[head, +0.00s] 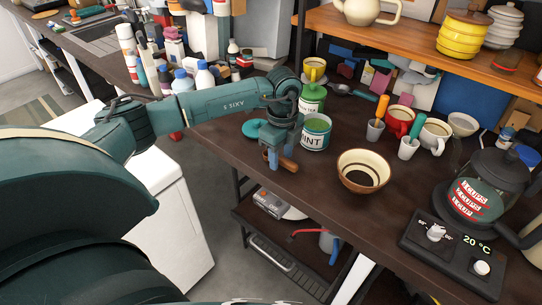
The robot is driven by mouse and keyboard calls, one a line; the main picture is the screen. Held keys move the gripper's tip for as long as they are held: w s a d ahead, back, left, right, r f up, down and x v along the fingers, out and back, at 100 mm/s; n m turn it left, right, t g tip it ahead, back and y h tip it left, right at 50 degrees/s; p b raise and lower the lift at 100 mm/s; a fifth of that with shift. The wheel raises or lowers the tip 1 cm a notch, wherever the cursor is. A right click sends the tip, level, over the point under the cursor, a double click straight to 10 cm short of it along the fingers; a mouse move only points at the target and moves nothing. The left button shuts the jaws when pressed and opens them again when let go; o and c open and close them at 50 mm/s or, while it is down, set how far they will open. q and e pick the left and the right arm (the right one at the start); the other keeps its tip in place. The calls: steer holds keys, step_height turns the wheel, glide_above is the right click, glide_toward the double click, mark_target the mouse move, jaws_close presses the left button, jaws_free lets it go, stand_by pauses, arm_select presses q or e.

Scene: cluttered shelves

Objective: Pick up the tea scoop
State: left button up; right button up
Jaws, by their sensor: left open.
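A small brown wooden piece (288,164), which looks like the tea scoop, lies on the dark tabletop near its front edge. Its far end shows to the right of my fingers; the rest is hidden, so its full shape is unclear. My left gripper (273,158) is open and points down right at it, with blue fingertips close to the tabletop. I cannot tell whether the fingers touch it. My right gripper is not in view.
An open green tin marked MINT (316,135) stands close behind my gripper, with a teal lid (256,129) left of it. A brown-and-cream bowl (363,172) stands to the right. Cups and a kettle (486,185) crowd farther right. Bare tabletop lies between tin and bowl.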

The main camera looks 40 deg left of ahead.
mark_target(282, 157)
arm_select(q)
steer(key=shift+c, duration=0.3)
jaws_close()
stand_by(0.3)
step_height(282, 157, up, 10)
steer(key=shift+b, duration=0.3)
steer(key=c, duration=0.6)
jaws_free()
jaws_close()
